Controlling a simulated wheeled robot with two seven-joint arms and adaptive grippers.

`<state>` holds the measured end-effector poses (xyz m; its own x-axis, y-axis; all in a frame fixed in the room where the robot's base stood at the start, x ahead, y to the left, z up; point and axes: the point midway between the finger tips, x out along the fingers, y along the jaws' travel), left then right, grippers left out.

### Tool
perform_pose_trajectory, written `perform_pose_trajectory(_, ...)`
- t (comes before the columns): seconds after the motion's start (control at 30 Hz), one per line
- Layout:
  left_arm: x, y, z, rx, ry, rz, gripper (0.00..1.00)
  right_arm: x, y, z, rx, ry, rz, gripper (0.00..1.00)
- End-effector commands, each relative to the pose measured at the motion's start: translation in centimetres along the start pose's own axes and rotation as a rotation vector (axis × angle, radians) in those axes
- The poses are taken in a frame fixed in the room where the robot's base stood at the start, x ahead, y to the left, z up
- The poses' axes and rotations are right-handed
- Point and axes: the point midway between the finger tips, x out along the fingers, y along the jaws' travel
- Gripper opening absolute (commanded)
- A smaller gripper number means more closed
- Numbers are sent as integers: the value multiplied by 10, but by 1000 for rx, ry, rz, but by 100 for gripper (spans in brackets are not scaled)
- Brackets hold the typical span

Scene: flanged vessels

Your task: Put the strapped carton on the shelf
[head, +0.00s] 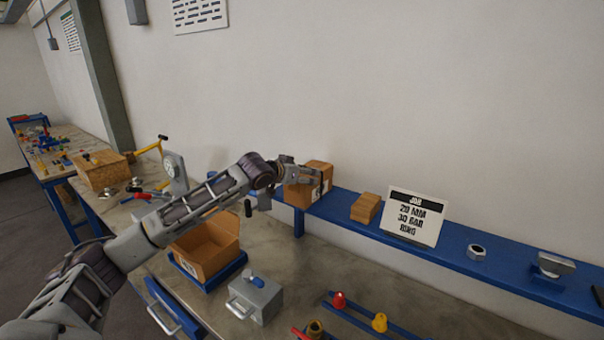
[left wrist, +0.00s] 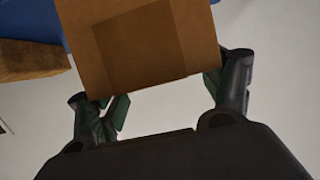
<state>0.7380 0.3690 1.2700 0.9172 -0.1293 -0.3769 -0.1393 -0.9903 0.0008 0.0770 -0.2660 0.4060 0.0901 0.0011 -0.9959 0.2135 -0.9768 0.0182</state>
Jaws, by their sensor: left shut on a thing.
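The brown carton (head: 306,193) is at the left part of the blue wall shelf (head: 462,250) in the head view. My left gripper (head: 301,174) reaches it from the left and is shut on it. In the left wrist view the carton (left wrist: 140,40) fills the top middle, with a finger at each side. No strap shows clearly. The carton's underside is hidden, so I cannot tell whether it rests on the shelf or hangs just above it. My right gripper is not in view.
Below, an open box (head: 207,252) and a grey case (head: 255,299) stand on the bench. The wall is close behind.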

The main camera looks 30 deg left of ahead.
Motion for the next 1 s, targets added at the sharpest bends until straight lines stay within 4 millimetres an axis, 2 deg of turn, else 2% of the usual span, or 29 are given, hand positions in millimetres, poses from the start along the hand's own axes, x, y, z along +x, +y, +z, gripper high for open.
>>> perform_pose_trajectory(0.4, 0, 0, -1, 1, 9, 0, 8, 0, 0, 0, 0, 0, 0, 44)
perform_pose_trajectory(0.43, 1, 0, 2, 0, 1, 0, 84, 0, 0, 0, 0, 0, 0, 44)
perform_pose_trajectory(0.57, 1, 0, 2, 0, 1, 0, 100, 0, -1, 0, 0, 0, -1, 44)
perform_pose_trajectory(1.0, 0, 0, 2, 0, 1, 0, 100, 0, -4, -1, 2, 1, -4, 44)
